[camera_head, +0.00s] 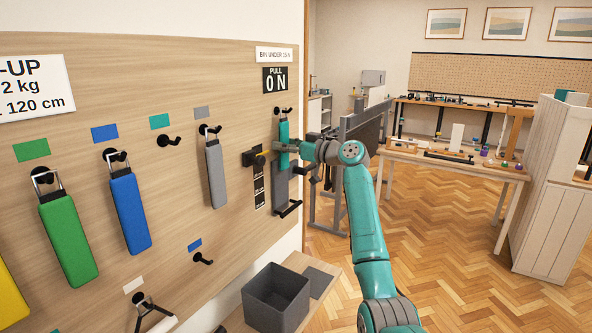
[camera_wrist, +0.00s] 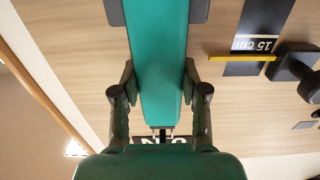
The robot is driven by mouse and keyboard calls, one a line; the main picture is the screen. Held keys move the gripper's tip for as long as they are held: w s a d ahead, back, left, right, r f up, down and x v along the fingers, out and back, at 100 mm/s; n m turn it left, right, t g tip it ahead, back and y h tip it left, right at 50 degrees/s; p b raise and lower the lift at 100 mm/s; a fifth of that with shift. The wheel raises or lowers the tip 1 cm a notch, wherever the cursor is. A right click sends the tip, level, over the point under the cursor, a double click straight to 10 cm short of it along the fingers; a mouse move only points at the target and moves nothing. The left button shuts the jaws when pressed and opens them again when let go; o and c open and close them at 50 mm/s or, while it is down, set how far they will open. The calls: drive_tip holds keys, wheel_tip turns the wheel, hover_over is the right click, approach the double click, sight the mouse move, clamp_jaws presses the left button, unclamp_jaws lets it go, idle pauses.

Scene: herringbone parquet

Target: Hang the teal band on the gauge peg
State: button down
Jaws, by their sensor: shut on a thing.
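The teal band (camera_head: 284,135) is upright against the wooden board, just below a black peg (camera_head: 283,110) under the "PULL 0 N" display (camera_head: 275,79). In the wrist view the band (camera_wrist: 160,55) runs between my fingers, with a metal loop (camera_wrist: 161,132) at its end. My gripper (camera_head: 290,151) is shut on the band's sides; it also shows in the wrist view (camera_wrist: 160,93). The loop's top is hidden in the wrist view by my gripper's body. I cannot tell whether the loop is around the peg.
A grey plate (camera_head: 280,190) and a black hook (camera_head: 290,208) are below the band. A black scale with a yellow pointer (camera_wrist: 243,57) is beside it. Green (camera_head: 68,240), blue (camera_head: 130,212) and grey (camera_head: 215,175) bands hang left. The peg (camera_head: 170,140) under the teal label is empty.

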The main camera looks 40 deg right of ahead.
drive_tip(key=shift+f, duration=0.1)
idle(0.4)
drive_tip(key=c, duration=0.5)
unclamp_jaws()
drive_tip(key=v, duration=1.2)
drive_tip(key=shift+f, duration=0.1)
drive_tip(key=shift+d, duration=0.1)
